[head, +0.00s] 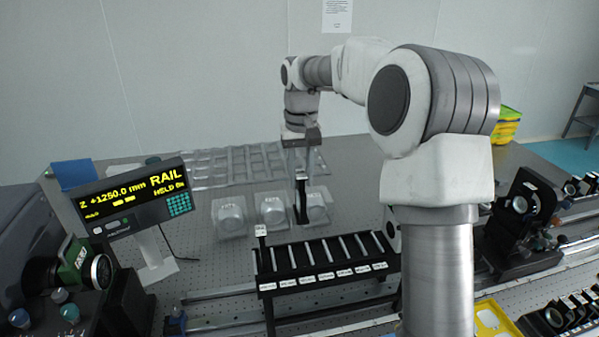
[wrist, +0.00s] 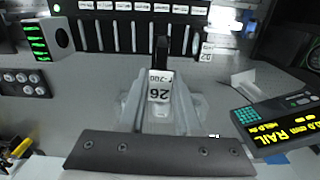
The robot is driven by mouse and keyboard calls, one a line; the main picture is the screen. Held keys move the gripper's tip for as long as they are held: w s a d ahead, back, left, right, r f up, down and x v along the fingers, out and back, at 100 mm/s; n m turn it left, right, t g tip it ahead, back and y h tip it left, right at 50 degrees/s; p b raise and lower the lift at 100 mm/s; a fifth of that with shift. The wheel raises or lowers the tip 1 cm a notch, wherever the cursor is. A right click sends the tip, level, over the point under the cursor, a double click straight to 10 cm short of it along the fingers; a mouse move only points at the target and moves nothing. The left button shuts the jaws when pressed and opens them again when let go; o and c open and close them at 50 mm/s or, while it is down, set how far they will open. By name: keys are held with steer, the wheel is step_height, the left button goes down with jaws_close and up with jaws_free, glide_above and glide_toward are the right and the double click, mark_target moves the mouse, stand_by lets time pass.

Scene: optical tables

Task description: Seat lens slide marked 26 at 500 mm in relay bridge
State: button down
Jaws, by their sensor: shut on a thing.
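My gripper (head: 301,180) points down behind the bridge and is shut on the lens slide marked 26 (head: 302,207). The slide shows as a narrow dark upright piece in the head view. In the wrist view its white label (wrist: 160,88) reads 26 and f-200, upside down. It is at the rightmost clear cradle (head: 318,212); I cannot tell whether they touch. The relay bridge (head: 322,286) is a black rack with several slots and white front labels, too small to read. It also shows at the top of the wrist view (wrist: 130,17).
Two more clear cradles (head: 230,218) (head: 272,212) stand left of the gripper. A display (head: 133,200) reading RAIL and +1250.0 mm stands at left. A clear tray (head: 235,163) lies behind. Black optics mounts (head: 525,215) stand at right. Perforated tabletop separates cradles and bridge.

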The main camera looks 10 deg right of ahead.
mark_target(301, 192)
steer(key=shift+f+b, duration=4.6)
steer(key=shift+f, duration=0.45)
steer(key=shift+f+b, duration=1.1)
steer(key=shift+f, duration=1.05)
steer(key=shift+f, duration=0.15)
steer(key=shift+c, duration=0.4)
jaws_free()
steer(key=shift+r+p, duration=4.4)
steer(key=shift+r, duration=0.65)
steer(key=shift+s, duration=0.1)
